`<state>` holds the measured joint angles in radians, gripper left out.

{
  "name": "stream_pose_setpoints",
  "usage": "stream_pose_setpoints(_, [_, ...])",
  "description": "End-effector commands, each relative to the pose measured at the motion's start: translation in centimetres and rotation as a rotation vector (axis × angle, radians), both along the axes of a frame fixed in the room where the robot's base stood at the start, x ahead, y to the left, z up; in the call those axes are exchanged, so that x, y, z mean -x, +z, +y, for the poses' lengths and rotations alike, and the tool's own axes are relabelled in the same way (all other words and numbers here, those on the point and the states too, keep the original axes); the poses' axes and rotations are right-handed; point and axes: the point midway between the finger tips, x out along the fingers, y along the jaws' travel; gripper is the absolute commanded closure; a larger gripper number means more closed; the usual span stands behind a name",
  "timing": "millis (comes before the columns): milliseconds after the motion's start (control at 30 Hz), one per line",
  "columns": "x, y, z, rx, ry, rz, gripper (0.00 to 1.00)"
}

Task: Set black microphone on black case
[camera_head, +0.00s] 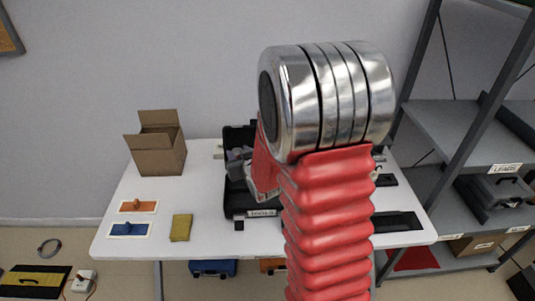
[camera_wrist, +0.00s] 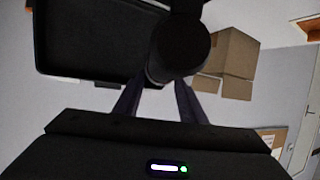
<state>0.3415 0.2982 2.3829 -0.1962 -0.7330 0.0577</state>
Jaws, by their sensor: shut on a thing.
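In the wrist view my gripper (camera_wrist: 158,92) is shut on a dark round-ended thing, which I take to be the black microphone (camera_wrist: 181,48). Its round end faces the camera, and the rest is dark and hard to make out. The black case (camera_wrist: 60,77) is at the upper left of the wrist view, its rim and flat inside showing. In the head view the black case (camera_head: 231,189) lies open on the table, partly hidden by my red arm. The microphone cannot be made out in the head view.
The white table (camera_head: 150,246) holds an open cardboard box (camera_head: 159,158) at the back left, an orange card (camera_head: 138,206), a blue card (camera_head: 129,229) and a yellow sponge (camera_head: 181,227). Grey shelves (camera_head: 440,120) stand at the right.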

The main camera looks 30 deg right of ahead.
Motion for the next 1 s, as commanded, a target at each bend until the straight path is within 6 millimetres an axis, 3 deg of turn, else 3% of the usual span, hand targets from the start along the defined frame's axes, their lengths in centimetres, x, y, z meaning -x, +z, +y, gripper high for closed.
stream_pose_setpoints(33, [-0.6,0.4,1.9,-0.001,0.024,-0.003,0.95])
stream_pose_setpoints(300, [-2.1,1.7,10.6,-0.016,0.117,0.0,0.95])
stream_pose_setpoints(500, [-2.3,2.5,15.7,-0.029,0.172,0.002,0.95])
stream_pose_setpoints(667, [-2.2,2.7,17.3,-0.034,0.188,0.005,0.95])
stream_pose_setpoints(1000, [-2.2,2.7,17.4,-0.034,0.188,0.005,0.95])
